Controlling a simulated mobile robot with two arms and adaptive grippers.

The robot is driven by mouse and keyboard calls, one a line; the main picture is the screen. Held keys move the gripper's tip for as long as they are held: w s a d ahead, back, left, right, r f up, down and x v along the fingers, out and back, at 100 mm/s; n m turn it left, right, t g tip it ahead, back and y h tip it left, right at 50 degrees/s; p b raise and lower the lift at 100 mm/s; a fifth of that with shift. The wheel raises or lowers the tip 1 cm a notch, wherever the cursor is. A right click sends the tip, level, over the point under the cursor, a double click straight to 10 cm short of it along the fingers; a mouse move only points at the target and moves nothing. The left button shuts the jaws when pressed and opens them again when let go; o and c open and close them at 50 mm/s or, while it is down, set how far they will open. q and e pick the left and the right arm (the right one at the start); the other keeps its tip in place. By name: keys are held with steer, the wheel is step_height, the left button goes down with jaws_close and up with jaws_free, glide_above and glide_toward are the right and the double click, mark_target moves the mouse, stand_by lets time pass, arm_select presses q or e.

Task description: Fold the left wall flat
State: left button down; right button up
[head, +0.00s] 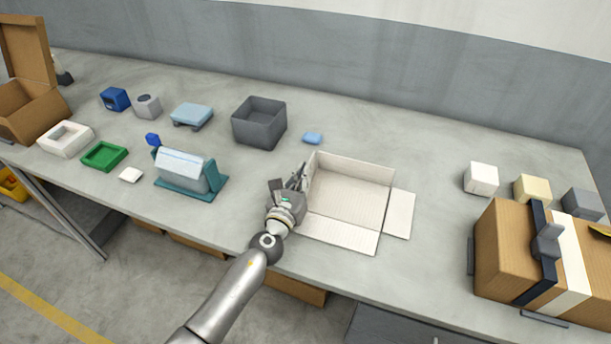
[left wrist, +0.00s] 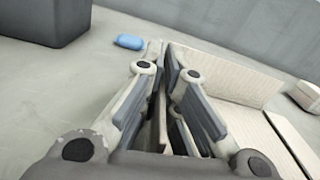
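The open cardboard box (head: 345,197) lies on the table, its front flap (head: 341,236) and right flap (head: 400,213) folded out flat. Its back wall (head: 357,168) stands up, and it also shows in the left wrist view (left wrist: 225,75). The left wall (head: 311,176) stands up, partly hidden by my left gripper (head: 299,177). In the left wrist view, the fingers of this gripper (left wrist: 163,75) come close together with the thin left wall (left wrist: 160,112) between them, and they look shut on it. My right gripper is in neither view.
A light blue block (head: 313,138) lies behind the box's left corner, near a dark grey bin (head: 259,122). A teal stand with a pale blue piece (head: 188,170) is to the left. The table between the stand and my gripper is clear. A large taped carton (head: 515,250) stands at right.

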arm_select(q)
steer(key=n, duration=0.1)
steer(key=a+n+b, duration=0.1)
steer(key=n, duration=0.1)
steer(key=shift+w+a+f, duration=0.2)
steer(key=shift+a+f, duration=0.05)
steer(key=shift+f, duration=0.05)
steer(key=shift+w+a+f+n+b, duration=0.15)
steer(key=shift+a+n+b, duration=0.15)
steer(key=shift+n, duration=0.4)
steer(key=shift+w+a+f+n+b, duration=0.1)
steer(key=shift+a+n+b, duration=0.2)
steer(key=shift+n, duration=0.4)
steer(key=c, duration=1.7)
jaws_free()
steer(key=v, duration=1.2)
steer(key=shift+r, duration=0.1)
